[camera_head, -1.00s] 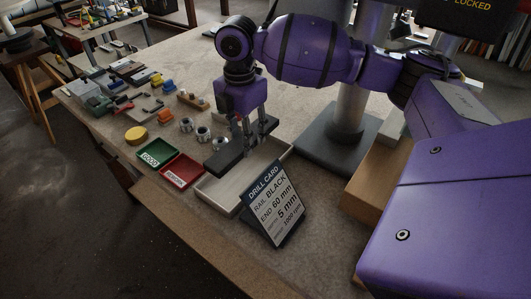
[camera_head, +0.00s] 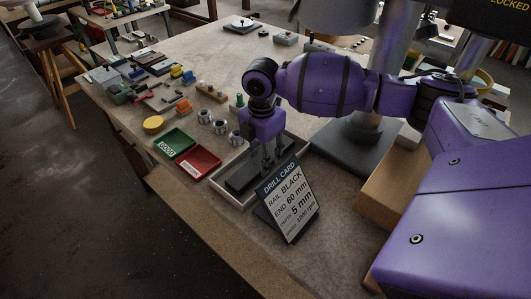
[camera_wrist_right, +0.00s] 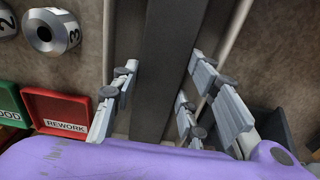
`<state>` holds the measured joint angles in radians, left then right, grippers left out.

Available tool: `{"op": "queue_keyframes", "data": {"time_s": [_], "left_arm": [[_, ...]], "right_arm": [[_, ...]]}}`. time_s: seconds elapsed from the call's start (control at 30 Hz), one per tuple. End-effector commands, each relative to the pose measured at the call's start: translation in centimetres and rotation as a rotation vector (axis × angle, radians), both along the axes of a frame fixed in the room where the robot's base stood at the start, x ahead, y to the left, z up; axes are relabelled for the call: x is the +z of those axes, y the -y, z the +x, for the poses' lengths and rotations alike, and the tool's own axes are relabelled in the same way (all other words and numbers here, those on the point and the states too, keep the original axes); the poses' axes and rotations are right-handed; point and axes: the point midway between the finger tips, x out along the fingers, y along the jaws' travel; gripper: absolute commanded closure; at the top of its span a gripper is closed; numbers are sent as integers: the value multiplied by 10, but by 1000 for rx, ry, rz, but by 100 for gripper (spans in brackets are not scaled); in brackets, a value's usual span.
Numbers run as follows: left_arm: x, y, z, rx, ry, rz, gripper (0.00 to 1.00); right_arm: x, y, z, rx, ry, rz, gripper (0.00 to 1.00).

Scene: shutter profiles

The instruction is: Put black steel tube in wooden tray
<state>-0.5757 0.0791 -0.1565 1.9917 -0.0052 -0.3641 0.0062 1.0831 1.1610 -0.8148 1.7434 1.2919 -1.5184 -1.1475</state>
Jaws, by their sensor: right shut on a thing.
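The black steel tube (camera_head: 243,178) is a long dark bar. It lies lengthwise within the walls of the pale wooden tray (camera_head: 226,198), low in it; I cannot tell whether it touches the floor. My right gripper (camera_head: 266,168) points down over the tray and is shut on the tube. In the right wrist view the tube (camera_wrist_right: 170,60) runs between the fingers (camera_wrist_right: 165,75), with the tray walls (camera_wrist_right: 108,40) on both sides. The drill card hides the tray's near part in the head view. My left gripper is not in view.
A drill card (camera_head: 287,203) stands at the tray's near end. A red REWORK bin (camera_head: 199,162) and a green GOOD bin (camera_head: 174,143) lie left of the tray. Several metal rolls (camera_head: 220,127) stand behind them. A wooden block (camera_head: 393,185) is at the right.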

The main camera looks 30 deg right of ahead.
Motion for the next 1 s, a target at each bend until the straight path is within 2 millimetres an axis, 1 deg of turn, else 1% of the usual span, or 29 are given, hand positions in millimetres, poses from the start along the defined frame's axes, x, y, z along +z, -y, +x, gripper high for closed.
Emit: {"op": "queue_keyframes", "data": {"time_s": [0.17, 0.2, 0.3, 0.6, 0.7, 0.77, 0.83, 1.0], "left_arm": [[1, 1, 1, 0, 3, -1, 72], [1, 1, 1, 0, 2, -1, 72], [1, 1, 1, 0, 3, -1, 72], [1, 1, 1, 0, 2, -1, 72], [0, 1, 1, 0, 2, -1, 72], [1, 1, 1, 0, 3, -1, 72], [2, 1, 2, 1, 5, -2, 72], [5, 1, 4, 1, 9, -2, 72]], "right_arm": [[-2, 0, 1, 0, 2, 1, 100], [-2, 0, 0, 0, 1, 0, 54], [-2, 0, 0, 0, 0, 0, 41], [-2, 0, 0, 0, 0, 0, 40], [3, 0, 0, 1, 1, 0, 40], [10, 0, 1, 1, 2, 1, 40], [22, 0, 1, 1, 4, 0, 40], [60, 0, 1, 0, 6, 0, 40]]}}
